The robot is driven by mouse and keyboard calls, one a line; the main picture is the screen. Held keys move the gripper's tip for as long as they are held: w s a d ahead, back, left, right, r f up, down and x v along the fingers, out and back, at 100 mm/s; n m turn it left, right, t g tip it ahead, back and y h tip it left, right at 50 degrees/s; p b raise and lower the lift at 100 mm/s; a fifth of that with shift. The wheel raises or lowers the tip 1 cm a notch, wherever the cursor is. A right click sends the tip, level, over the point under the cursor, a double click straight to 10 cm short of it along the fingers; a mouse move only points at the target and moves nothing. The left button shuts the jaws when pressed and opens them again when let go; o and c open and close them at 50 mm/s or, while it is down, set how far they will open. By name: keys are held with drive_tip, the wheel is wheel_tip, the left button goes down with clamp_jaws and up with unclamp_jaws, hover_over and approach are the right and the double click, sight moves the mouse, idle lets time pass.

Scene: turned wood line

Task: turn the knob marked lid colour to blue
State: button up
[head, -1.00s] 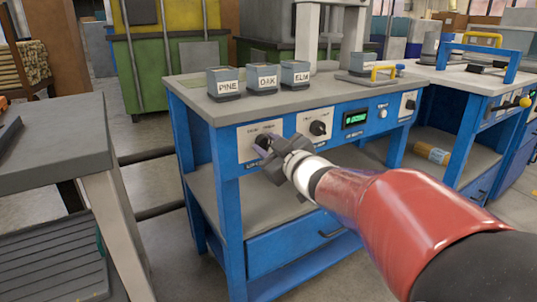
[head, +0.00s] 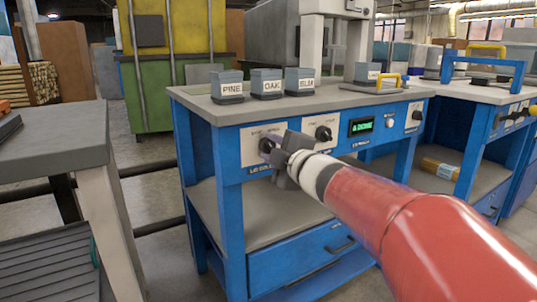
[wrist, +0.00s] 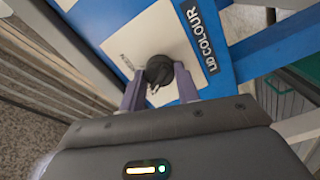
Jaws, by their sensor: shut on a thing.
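The lid colour knob (wrist: 159,70) is a round black knob on a white plate (wrist: 128,40) on the blue bench front. The words "LID COLOUR" run beside it in the wrist view. My gripper (wrist: 160,88) has one purple-grey finger on each side of the knob and is shut on it. In the head view my gripper (head: 272,152) reaches the left plate of the bench and covers part of the knob. The small marks on the plate are too blurred to read, so I cannot tell which colour the knob points to.
A second black knob (head: 323,133) sits to the right, then a green-lit display (head: 360,127) and a white button (head: 390,123). Blocks marked PINE (head: 228,88), OAK (head: 266,83) and ELM (head: 300,82) stand on the bench top. A grey table (head: 50,140) stands at left.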

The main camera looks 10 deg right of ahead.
drive_tip(key=shift+f+n, duration=0.1)
drive_tip(key=shift+n, duration=0.2)
drive_tip(key=o, duration=1)
drive_tip(key=shift+p+v, duration=0.55)
drive_tip(key=shift+v, duration=3.35)
